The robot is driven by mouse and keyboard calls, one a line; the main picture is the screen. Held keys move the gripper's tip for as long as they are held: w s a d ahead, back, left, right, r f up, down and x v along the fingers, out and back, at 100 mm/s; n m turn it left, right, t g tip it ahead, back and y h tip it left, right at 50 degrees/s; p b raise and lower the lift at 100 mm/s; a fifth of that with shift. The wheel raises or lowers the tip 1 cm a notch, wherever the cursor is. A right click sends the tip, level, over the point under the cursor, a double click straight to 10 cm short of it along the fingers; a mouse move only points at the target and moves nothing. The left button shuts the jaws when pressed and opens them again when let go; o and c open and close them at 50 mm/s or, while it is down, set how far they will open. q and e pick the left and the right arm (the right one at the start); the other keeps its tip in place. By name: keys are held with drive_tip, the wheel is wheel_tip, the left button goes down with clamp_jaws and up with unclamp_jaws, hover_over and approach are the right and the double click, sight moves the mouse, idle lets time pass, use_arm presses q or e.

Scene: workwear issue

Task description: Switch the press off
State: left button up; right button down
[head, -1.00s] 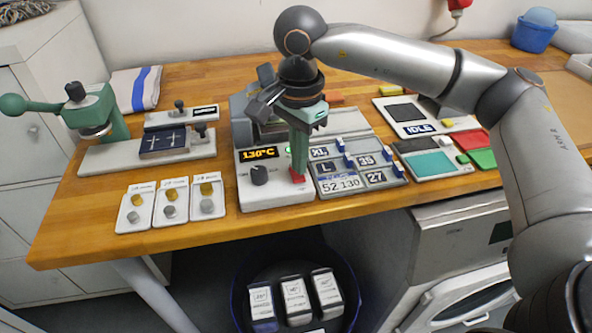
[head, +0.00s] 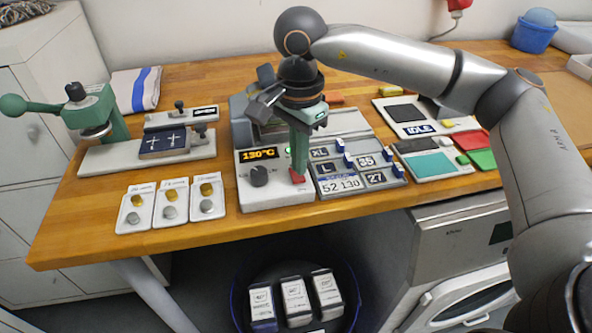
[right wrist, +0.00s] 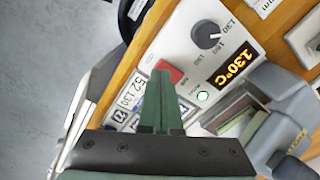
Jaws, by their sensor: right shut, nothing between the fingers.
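The press (head: 277,196) stands on the wooden bench, with a white front panel. Its orange display (head: 259,154) reads 130°C, beside a dark knob (head: 259,175). A small green lamp is lit, clearest in the right wrist view (right wrist: 203,96). The red switch (head: 302,180) sits at the panel's front right; it also shows in the right wrist view (right wrist: 172,68), partly hidden by my fingers. My right gripper (head: 298,175) is shut and empty, pointing down with its green fingertips at the red switch. I cannot tell whether they touch it. My left gripper is not in view.
A size-tag tray (head: 357,183) sits close to the press's right. A green hand-lever press (head: 104,115) and several small white trays (head: 171,210) are at the left. A device reading IDLE (head: 418,129) stands at the back right. A dark bin (head: 240,300) is below the bench.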

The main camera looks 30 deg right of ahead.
sight(299, 178)
drive_tip(key=shift+f+b, duration=0.85)
drive_tip(key=shift+f, duration=0.2)
idle(0.9)
drive_tip(key=shift+r, duration=0.1)
drive_tip(key=shift+r+p, duration=2.5)
drive_tip(key=shift+r, duration=1)
drive_tip(key=shift+f, duration=0.1)
